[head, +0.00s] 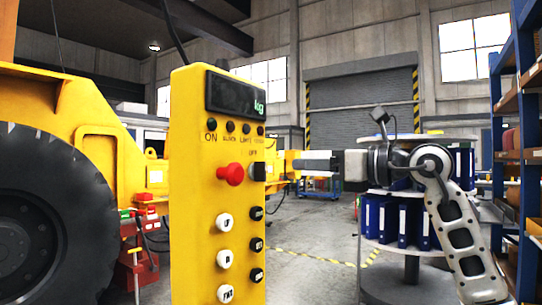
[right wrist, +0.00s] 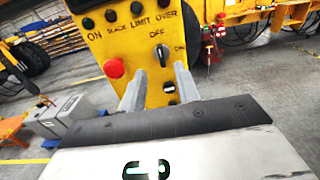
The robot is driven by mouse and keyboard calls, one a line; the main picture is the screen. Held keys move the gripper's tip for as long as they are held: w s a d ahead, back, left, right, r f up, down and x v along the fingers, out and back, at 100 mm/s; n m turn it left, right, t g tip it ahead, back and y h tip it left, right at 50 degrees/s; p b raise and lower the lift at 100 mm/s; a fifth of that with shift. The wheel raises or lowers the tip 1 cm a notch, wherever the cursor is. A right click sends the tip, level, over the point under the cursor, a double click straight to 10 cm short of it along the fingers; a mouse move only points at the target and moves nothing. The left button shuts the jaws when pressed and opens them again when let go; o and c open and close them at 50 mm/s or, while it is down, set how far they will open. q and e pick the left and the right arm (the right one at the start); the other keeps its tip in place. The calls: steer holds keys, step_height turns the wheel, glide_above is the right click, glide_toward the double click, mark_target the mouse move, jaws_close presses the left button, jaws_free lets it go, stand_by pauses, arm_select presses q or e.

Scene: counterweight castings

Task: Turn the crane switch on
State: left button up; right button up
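A yellow crane control box (head: 190,240) stands upright in the middle of the head view. Its black switch (head: 258,172) is on the front, under the OFF label and right of a red button (head: 231,174). In the right wrist view the switch (right wrist: 161,56) has OFF printed above it and ON to its right; its handle looks upright, toward OFF. My right gripper (head: 296,162) comes in from the right at about switch height. In the right wrist view my right gripper (right wrist: 161,72) is open and empty, its fingers either side of the switch's line, apparently short of it. My left gripper is out of view.
Several white and black buttons (head: 225,258) sit lower on the box. A big tyre (head: 55,220) and yellow machine are at left. A round shelf with blue binders (head: 388,222) stands behind my right arm; a blue rack (head: 525,150) is far right. Floor between is open.

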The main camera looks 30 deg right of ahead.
mark_target(265, 164)
steer(key=p+x, duration=0.2)
steer(key=x, duration=0.7)
steer(key=shift+w+a, duration=0.1)
jaws_close()
